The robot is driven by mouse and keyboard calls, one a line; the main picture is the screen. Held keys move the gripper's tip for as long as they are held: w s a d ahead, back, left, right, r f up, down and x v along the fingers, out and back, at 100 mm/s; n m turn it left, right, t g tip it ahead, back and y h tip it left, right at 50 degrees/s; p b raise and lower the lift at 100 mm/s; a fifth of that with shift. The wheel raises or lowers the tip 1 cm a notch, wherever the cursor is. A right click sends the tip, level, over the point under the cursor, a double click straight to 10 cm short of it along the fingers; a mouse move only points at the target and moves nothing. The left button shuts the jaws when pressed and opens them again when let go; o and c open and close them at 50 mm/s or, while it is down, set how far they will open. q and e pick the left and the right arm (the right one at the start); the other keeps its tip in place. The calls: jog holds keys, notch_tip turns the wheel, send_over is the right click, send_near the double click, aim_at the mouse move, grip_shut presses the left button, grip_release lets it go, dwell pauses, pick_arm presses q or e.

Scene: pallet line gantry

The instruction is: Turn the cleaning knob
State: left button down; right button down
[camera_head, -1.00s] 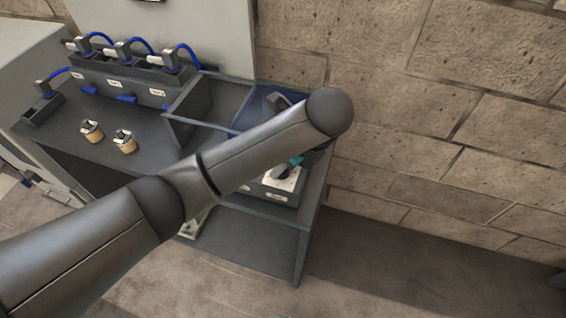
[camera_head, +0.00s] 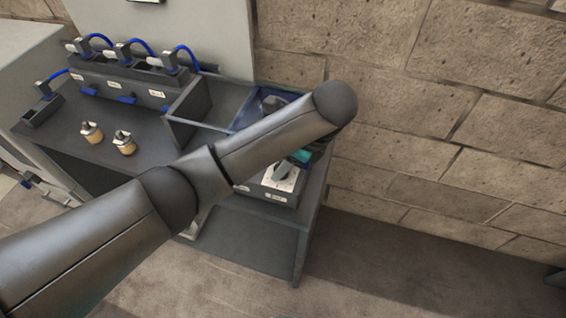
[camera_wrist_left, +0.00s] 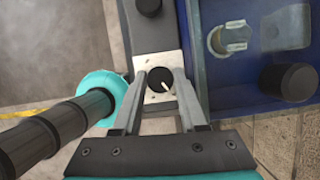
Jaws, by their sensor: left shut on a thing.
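A round black knob (camera_wrist_left: 160,80) with a white pointer line sits on a white plate (camera_wrist_left: 143,61) in the left wrist view. The plate also shows on the front of the grey panel box in the head view (camera_head: 270,183). My left gripper (camera_wrist_left: 160,84) has one finger on each side of this knob and is shut on it. In the head view my left gripper (camera_head: 284,171) is over the white plate, partly hidden by my forearm. The knob is hidden there. My right gripper is in neither view.
A blue tray (camera_wrist_left: 215,95) with a metal fitting (camera_wrist_left: 230,38) and a black cylinder (camera_wrist_left: 290,80) lies beside the knob. A second black knob (camera_wrist_left: 148,5) sits at the top. Two brass-coloured pieces (camera_head: 91,132) (camera_head: 124,143) stand on the dark bench. A block wall (camera_head: 450,120) rises behind.

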pick_arm(q)
jog(key=shift+c, duration=2.2)
grip_release()
